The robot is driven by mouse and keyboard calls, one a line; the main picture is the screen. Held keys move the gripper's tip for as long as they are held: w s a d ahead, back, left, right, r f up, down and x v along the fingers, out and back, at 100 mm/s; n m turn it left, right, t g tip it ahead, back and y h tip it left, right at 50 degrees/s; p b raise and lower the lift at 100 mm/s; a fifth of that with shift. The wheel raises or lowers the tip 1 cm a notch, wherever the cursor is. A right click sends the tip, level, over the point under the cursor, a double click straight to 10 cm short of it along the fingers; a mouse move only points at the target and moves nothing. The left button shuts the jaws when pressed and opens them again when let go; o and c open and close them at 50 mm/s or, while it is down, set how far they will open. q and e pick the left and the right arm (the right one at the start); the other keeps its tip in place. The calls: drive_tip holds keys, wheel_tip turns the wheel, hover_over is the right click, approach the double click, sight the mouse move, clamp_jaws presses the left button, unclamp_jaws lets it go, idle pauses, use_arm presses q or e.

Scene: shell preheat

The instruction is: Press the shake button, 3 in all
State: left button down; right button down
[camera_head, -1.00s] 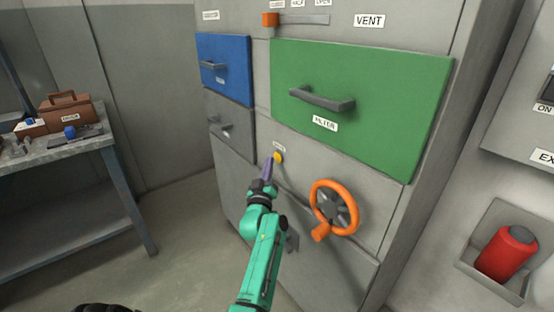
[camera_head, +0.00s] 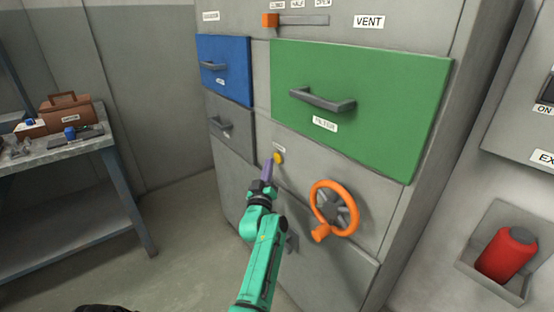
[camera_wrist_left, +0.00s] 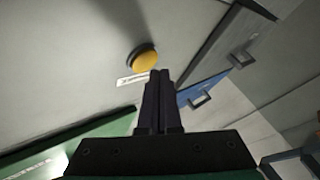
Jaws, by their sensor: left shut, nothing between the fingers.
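The shake button is a round yellow button (camera_head: 279,157) on the grey cabinet front, below the green filter panel. In the left wrist view the yellow button (camera_wrist_left: 145,61) has a dark ring and a small white label beside it, too blurred to read. My left gripper (camera_head: 268,164) is shut and empty, its purple fingers pointing at the cabinet just left of the button. In the left wrist view the fingertips (camera_wrist_left: 160,74) sit close beside the button and appear slightly apart from it. My right gripper is not in view.
An orange handwheel (camera_head: 333,208) sticks out of the cabinet right of my left arm. The green drawer (camera_head: 380,85), blue drawer (camera_head: 232,58) and a grey drawer (camera_head: 235,135) have protruding handles. A workbench (camera_head: 60,150) stands at left. A red cylinder (camera_head: 507,253) sits in a holder at right.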

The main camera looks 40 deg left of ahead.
use_arm(q)
drive_tip(key=shift+w, duration=0.1)
idle(0.7)
drive_tip(key=shift+w+d, duration=0.15)
drive_tip(key=shift+w, duration=0.2)
drive_tip(key=shift+w+d, duration=0.1)
drive_tip(key=shift+w, duration=0.3)
idle(0.5)
drive_tip(key=shift+s, duration=0.1)
drive_tip(key=shift+s+a+p, duration=0.2)
drive_tip(key=shift+s+p, duration=0.2)
drive_tip(key=shift+s, duration=0.35)
